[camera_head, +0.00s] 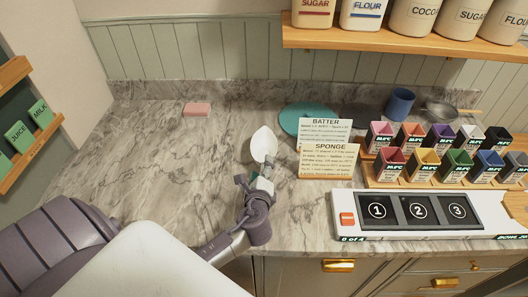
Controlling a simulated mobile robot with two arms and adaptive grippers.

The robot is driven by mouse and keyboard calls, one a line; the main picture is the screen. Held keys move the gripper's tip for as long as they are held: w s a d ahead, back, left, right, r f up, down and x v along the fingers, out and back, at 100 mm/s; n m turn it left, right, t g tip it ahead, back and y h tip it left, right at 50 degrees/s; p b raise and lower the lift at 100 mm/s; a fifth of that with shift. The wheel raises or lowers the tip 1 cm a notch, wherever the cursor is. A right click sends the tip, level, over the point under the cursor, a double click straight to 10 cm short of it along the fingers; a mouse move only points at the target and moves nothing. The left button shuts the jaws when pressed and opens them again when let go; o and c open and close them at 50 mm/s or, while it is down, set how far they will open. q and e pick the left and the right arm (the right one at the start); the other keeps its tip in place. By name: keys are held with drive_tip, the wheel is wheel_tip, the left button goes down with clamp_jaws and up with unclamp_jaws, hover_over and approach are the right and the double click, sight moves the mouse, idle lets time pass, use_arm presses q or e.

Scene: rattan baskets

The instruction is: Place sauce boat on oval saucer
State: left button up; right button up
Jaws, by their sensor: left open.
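A small white oval thing (264,143), shaped like a spoon bowl or a small boat, shows on the marble counter in the middle. I cannot tell if it is the sauce boat. My left gripper (261,178) is open just in front of its narrow end; I cannot tell if they touch. The gripper hides part of that end. A teal round plate (290,122) lies behind and to the right, partly hidden by two recipe cards. I make out no clear oval saucer. My right gripper is not in view.
Batter and sponge cards (328,161) stand right of my gripper. Several coloured boxes (426,163) stand on wooden steps farther right, behind a numbered white panel (418,214). A blue cup (399,103) and a pink block (197,110) stand at the back. The left counter is clear.

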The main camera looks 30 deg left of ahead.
use_arm(q)
drive_tip(key=x, duration=0.4)
drive_tip(key=shift+p, duration=0.4)
drive_tip(key=shift+d, duration=0.1)
drive_tip(key=shift+c, duration=0.9)
clamp_jaws()
